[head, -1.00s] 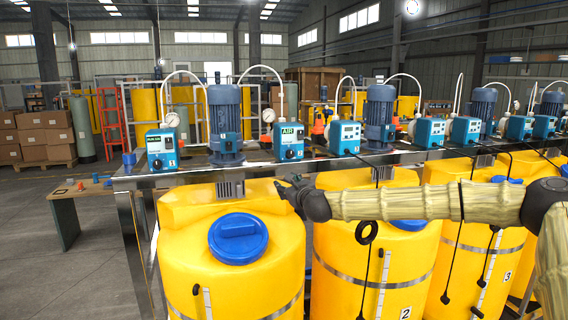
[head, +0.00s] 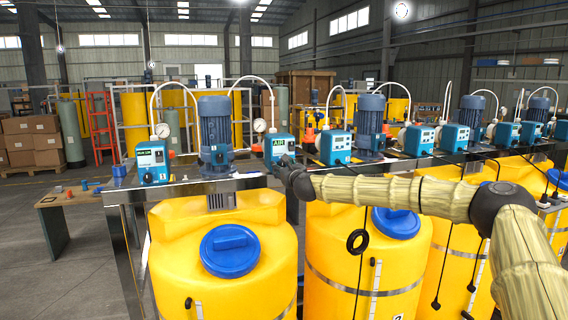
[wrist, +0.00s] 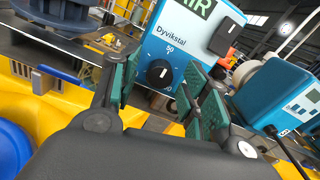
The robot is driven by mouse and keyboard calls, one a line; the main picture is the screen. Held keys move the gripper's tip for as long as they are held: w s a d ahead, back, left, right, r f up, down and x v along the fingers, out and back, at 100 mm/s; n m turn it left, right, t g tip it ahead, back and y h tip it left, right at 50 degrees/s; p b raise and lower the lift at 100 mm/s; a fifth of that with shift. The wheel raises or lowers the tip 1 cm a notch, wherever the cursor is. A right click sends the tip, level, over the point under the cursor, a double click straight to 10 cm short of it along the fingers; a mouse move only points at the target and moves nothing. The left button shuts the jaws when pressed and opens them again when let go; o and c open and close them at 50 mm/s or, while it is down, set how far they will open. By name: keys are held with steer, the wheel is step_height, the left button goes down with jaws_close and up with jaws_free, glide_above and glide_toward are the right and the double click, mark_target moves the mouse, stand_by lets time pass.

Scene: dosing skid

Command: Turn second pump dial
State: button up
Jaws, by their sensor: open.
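The second pump (head: 279,146) is a blue box with a green display reading AIR, on the steel bench behind the yellow tanks. The dial has a white mark. My gripper (wrist: 156,88) is open, with green-padded fingers to the left and right of the dial in the picture. The fingers look short of the dial; I see no contact. In the head view my gripper (head: 286,166) covers the lower pump face, hiding the dial.
A first pump (head: 152,162) with a green display stands to the left, with a blue motor (head: 214,130) between the two. More pumps and motors line the bench to the right. Yellow tanks with blue lids (head: 230,251) stand in front, below my arm.

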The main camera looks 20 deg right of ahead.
steer(key=shift+w, duration=0.65)
steer(key=shift+c, duration=0.3)
